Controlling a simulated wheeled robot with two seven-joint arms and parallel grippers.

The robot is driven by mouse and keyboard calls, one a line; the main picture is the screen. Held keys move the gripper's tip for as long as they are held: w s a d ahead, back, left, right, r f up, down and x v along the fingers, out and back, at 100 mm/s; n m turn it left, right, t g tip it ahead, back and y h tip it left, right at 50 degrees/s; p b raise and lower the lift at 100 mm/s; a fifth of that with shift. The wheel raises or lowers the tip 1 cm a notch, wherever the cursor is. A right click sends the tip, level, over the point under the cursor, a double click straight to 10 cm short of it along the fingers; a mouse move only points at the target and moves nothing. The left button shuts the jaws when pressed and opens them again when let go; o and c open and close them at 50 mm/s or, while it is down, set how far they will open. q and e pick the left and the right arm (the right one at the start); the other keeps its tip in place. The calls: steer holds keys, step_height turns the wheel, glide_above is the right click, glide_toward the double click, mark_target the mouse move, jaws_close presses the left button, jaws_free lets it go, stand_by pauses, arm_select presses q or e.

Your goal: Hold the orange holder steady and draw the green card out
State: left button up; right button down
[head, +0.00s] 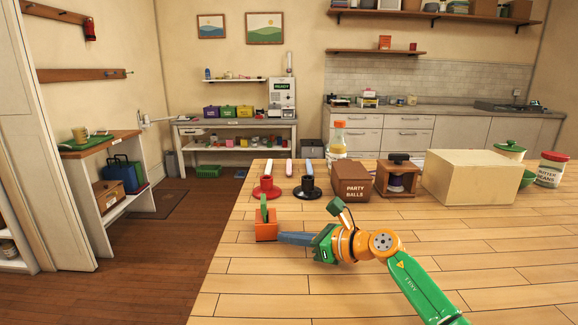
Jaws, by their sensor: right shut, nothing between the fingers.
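The orange holder (266,231) stands on the wooden table near its left edge. The green card (264,207) stands upright in it, its upper part showing above the holder and its lower part hidden inside. My right gripper (283,238) reaches in from the right, low over the table, with its fingers shut and empty. Its fingertips are at the holder's right side; I cannot tell whether they touch it. My left gripper is not in view.
Behind the holder stand a red stand (266,190) and a black stand (307,190). The table's front left is clear.

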steer(key=c, duration=1.6)
jaws_free()
jaws_free()
steer(key=shift+c, duration=0.2)
